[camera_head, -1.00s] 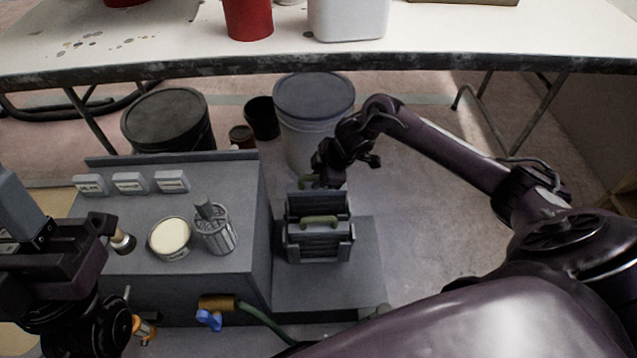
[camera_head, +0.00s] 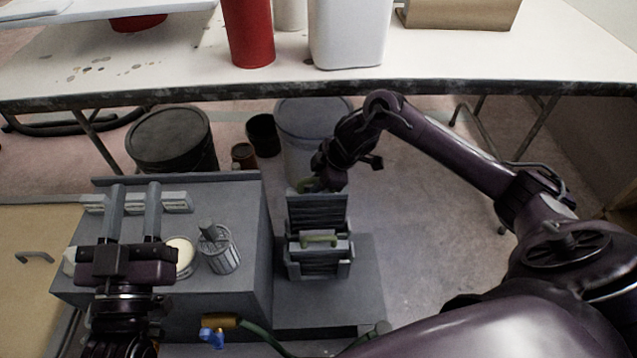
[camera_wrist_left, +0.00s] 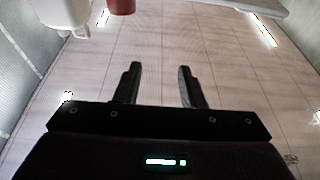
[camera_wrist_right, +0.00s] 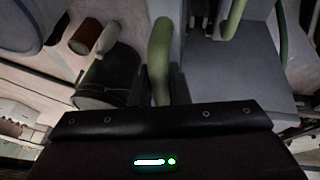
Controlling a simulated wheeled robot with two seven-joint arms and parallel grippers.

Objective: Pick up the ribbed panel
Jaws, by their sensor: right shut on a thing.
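A dark grey ribbed panel (camera_head: 317,213) stands upright at the back of a small rack (camera_head: 290,268), its upper part rising above the rack and its lower part hidden. My right gripper (camera_head: 316,182) is shut on its green handle, which shows between the fingers in the right wrist view (camera_wrist_right: 160,60). Another ribbed panel with a green handle (camera_head: 319,240) sits lower in the front of the rack. My left gripper (camera_head: 135,188) is open and empty above the grey bench; its spread fingers show in the left wrist view (camera_wrist_left: 159,80).
The grey bench (camera_head: 245,235) carries a cream-topped tin (camera_head: 181,246), a metal cup (camera_head: 218,250) and pale labelled blocks (camera_head: 178,201). A hose with a blue valve (camera_head: 212,338) runs along the front. Buckets stand behind, under a white table (camera_head: 190,60).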

